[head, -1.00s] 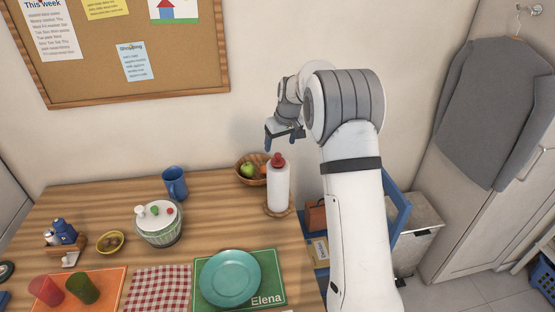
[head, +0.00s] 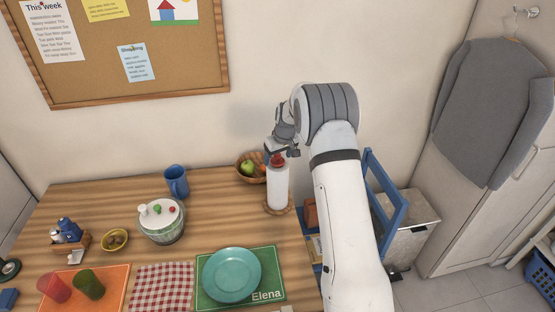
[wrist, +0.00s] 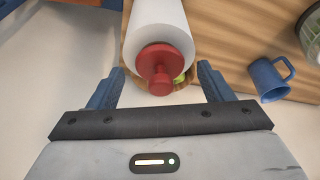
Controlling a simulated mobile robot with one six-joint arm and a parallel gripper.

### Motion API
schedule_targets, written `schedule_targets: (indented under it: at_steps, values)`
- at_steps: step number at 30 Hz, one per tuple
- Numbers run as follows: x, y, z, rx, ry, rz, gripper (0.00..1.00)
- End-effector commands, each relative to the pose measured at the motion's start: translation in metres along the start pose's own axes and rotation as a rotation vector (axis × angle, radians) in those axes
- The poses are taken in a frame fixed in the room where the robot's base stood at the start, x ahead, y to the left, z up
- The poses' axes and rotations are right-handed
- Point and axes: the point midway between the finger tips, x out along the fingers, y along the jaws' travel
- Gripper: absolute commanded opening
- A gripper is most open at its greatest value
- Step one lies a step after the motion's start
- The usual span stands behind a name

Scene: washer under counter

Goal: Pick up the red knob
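The red knob (head: 277,160) tops an upright white cylinder (head: 278,188), apparently a paper roll, near the table's right edge. In the wrist view the red knob (wrist: 160,72) shows its narrow grip and wider round base, with the white cylinder (wrist: 158,22) behind. My gripper (wrist: 160,74) is open and empty, with one dark blue finger on each side of the knob in the picture and a gap on both sides. In the head view my gripper (head: 278,147) is just above the knob and hides its top. I cannot tell how far down the fingers reach.
A fruit basket (head: 250,168) stands close behind and left of the cylinder. A blue mug (head: 176,182) and a lidded spinner bowl (head: 162,222) are farther left. A teal plate (head: 232,275) lies in front. The wall with a corkboard (head: 150,60) is behind.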

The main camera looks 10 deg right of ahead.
Motion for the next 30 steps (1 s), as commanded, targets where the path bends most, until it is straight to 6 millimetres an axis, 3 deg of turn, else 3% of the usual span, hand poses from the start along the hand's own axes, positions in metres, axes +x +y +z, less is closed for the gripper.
schedule_targets:
  at_steps: [18, 25, 30]
  values:
    - [0.000, 0.000, 0.000, 0.000, 0.000, 0.000, 0.23]
    - [-0.004, 0.000, -0.001, 0.000, 0.001, 0.000, 0.23]
    - [-0.028, 0.000, -0.009, -0.001, 0.005, 0.002, 0.23]
